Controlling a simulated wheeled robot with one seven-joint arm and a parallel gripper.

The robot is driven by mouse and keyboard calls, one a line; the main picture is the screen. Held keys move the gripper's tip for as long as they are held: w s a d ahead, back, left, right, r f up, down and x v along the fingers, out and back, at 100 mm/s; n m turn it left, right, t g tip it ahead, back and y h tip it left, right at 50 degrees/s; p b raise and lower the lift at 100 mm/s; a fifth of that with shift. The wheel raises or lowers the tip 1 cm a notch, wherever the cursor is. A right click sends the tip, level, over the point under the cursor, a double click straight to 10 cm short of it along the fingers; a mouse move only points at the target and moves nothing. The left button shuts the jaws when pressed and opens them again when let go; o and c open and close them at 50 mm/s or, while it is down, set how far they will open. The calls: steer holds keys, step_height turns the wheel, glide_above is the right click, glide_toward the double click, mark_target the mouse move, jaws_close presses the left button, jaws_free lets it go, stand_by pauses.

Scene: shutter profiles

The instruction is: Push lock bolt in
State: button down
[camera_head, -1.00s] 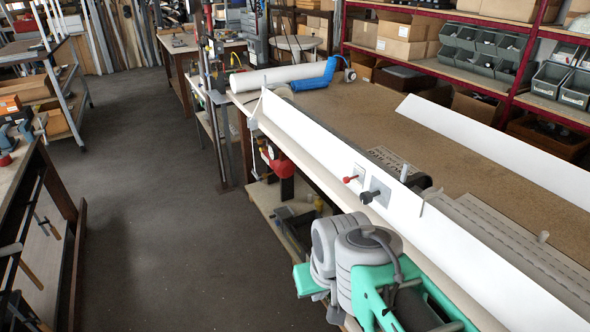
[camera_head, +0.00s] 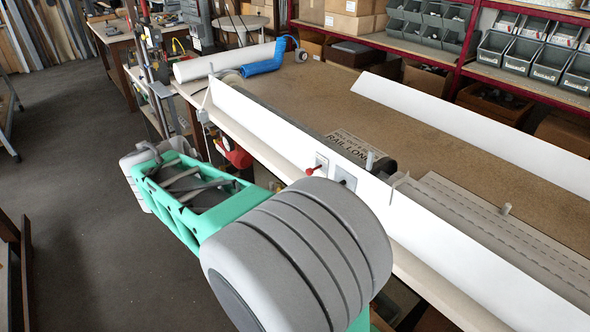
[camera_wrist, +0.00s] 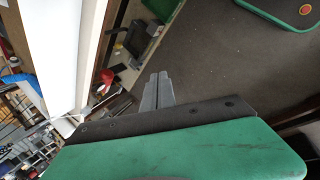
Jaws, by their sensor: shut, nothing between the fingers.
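A white shutter profile (camera_head: 290,135) stands along the front edge of the long bench. On its front face are a bolt with a red knob (camera_head: 310,171) on a small plate and, just right of it, a dark-ended bolt (camera_head: 343,182) partly hidden by my arm. I cannot tell which is the lock bolt. The red knob stands out from the face. My gripper (camera_wrist: 157,88) shows in the wrist view with its fingers together and empty, over the floor beside the bench. It touches nothing visible there. In the head view my arm hides it.
The brown bench top (camera_head: 400,122) holds a second white profile (camera_head: 480,130), a white roll (camera_head: 228,62) and a blue tube (camera_head: 268,60). A red shelf rack (camera_head: 405,53) with bins stands behind. The aisle floor (camera_head: 85,120) at left is open.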

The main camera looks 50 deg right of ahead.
steer(key=w+d+n+g+h, duration=0.1)
steer(key=d+n+g+h, duration=0.2)
steer(key=d, duration=0.8)
steer(key=n+g+h+p, duration=0.1)
steer(key=n+g+h, duration=0.1)
steer(key=n, duration=0.3)
glide_toward(314, 169)
steer(key=shift+d+f, duration=1.05)
steer(key=shift+f, duration=1.25)
steer(key=shift+s, duration=0.15)
